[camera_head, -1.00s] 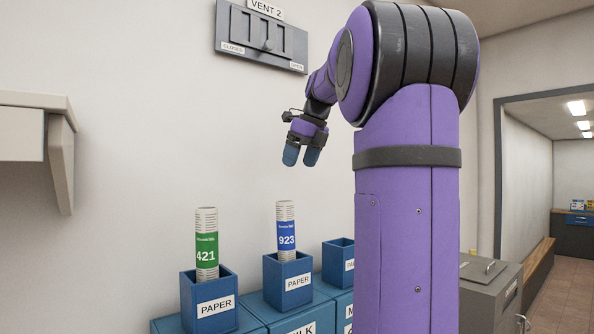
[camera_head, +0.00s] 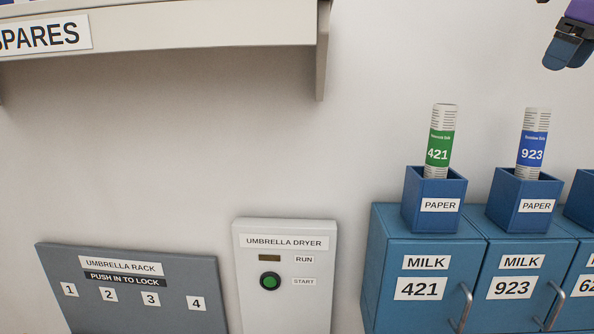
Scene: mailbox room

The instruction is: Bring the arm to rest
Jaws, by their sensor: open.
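My gripper (camera_head: 569,50) shows only in part at the top right corner of the head view. Its blue-grey fingertips point down and to the left, and nothing shows between them. It hangs in the air above and to the right of the paper boxes, touching nothing visible. Most of my arm is outside the picture.
Rolled papers 421 (camera_head: 439,142) and 923 (camera_head: 532,144) stand in blue paper boxes on milk lockers (camera_head: 415,262). A SPARES shelf (camera_head: 200,30) juts out at upper left. Below are an umbrella rack (camera_head: 135,290) and an umbrella dryer (camera_head: 285,275). The wall between is bare.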

